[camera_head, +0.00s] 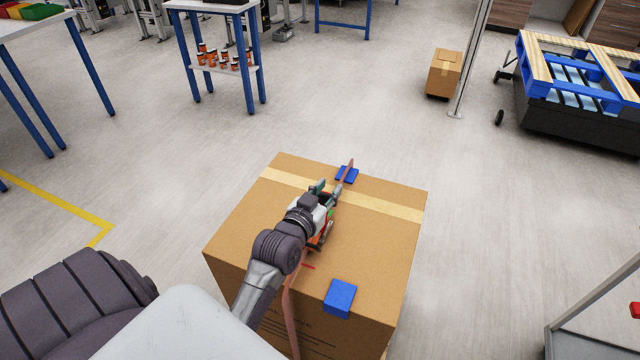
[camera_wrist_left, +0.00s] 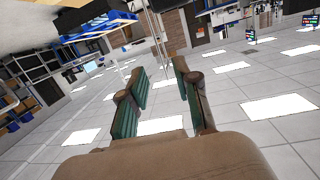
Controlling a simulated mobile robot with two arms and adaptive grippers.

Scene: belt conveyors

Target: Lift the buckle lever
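A large cardboard box (camera_head: 245,225) stands in front of me in the head view, with a reddish strap (camera_head: 289,310) running over it. A small red-orange buckle (camera_head: 321,240) shows on the box top beside my left gripper, partly hidden by it. I cannot make out its lever. My left gripper (camera_head: 329,190) is over the box top, past the buckle. In the left wrist view, its green-padded fingers (camera_wrist_left: 160,92) are apart with nothing visible between them. I cannot tell whether a finger touches the buckle. My right gripper is out of view.
A blue-legged table (camera_head: 213,5), a small carton (camera_head: 443,75) and a pallet (camera_head: 575,70) stand farther off. The floor around the box is mostly clear.

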